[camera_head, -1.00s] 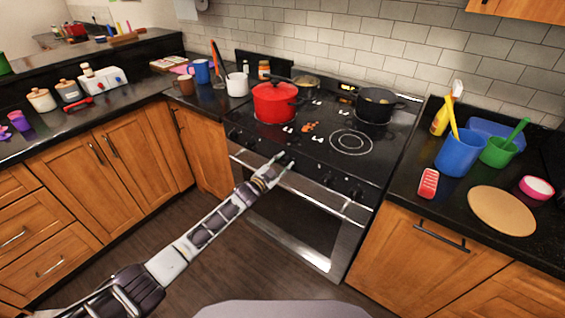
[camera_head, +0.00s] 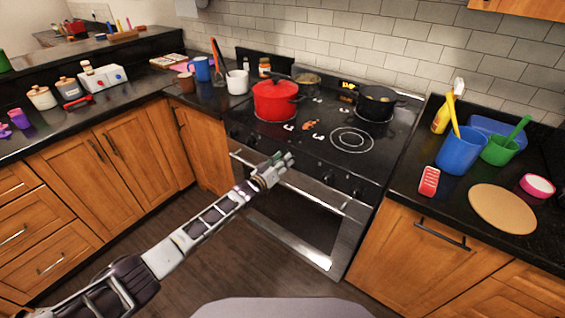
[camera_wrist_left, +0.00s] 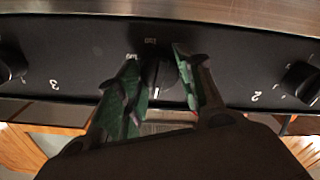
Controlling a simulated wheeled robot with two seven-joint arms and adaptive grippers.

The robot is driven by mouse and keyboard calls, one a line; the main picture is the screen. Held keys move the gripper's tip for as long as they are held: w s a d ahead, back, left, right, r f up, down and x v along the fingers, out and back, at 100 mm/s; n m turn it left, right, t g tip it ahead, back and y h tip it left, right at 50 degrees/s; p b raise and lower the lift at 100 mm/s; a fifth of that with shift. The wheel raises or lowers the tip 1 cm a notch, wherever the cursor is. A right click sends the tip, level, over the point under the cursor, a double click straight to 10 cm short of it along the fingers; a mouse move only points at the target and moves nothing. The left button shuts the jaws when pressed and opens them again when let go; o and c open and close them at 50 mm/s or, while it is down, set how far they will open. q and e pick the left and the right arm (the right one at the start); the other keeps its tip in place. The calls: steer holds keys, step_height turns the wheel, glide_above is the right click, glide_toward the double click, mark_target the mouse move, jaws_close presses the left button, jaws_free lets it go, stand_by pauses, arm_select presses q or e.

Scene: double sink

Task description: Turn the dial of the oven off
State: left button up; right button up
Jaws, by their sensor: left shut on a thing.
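The oven (camera_head: 318,232) is a black and steel range with a row of black dials along its front panel. My left gripper (camera_head: 282,160) is at the middle of this panel. In the left wrist view, its green-padded fingers (camera_wrist_left: 158,62) stand on either side of the middle dial (camera_wrist_left: 160,82) and are shut on it. A white pointer line shows on the dial's face, pointing down in that view. In the head view the held dial is hidden behind the gripper. My right gripper is not in view.
Neighbouring dials flank the held one, left (camera_wrist_left: 10,65) and right (camera_wrist_left: 300,80) in the wrist view. The steel oven handle (camera_head: 310,193) runs just below the panel. A red pot (camera_head: 274,102) and a black pot (camera_head: 374,105) stand on the cooktop.

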arm_select(q)
steer(key=shift+f+n, duration=0.15)
steer(key=shift+n, duration=0.95)
steer(key=o, duration=1)
steer(key=shift+v, duration=6)
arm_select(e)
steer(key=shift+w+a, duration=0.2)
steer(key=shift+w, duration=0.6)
